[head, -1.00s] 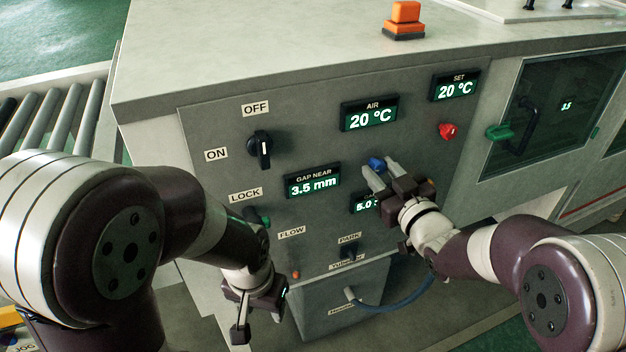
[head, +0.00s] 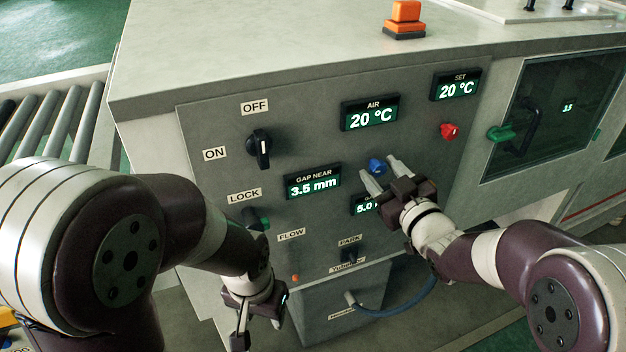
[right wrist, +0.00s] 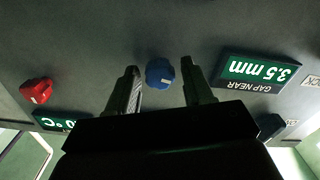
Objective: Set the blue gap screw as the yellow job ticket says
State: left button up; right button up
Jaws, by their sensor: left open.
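The blue gap screw (head: 377,166) is a small blue knob on the grey panel, right of the GAP NEAR display (head: 313,182), which reads 3.5 mm. My right gripper (head: 382,171) is open in front of the screw, its fingers apart from it. In the right wrist view the blue screw (right wrist: 160,72) shows between the two spread fingers (right wrist: 160,88), with a gap on each side. A second gap display (head: 366,206) below is partly hidden by my right gripper and reads 5.0. My left gripper (head: 256,325) is open and empty, low at the panel's left. I cannot make out a yellow job ticket.
AIR (head: 369,114) and SET (head: 456,87) displays read 20 °C. A blue hose (head: 395,305) hangs below. An orange beacon (head: 405,18) stands on top.

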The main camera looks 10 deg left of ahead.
jog(key=v, duration=0.6)
dwell(0.3)
jog(key=s+d+f+m+g+h, duration=0.3)
jog(key=d+f+m+g+h, duration=0.35)
jog(key=f, duration=0.55)
jog(key=s+d+f+m+g+h, duration=0.1)
jog(key=s+d+f+g+h, duration=0.3)
jog(key=s+d, duration=0.45)
jog(key=s+d+m+g, duration=0.1)
jog(key=s+m+g, duration=0.2)
jog(key=s, duration=0.5)
notch_tip(320, 180, up, 16)
jog(key=p, duration=1.6)
jog(key=shift+w+d, duration=0.35)
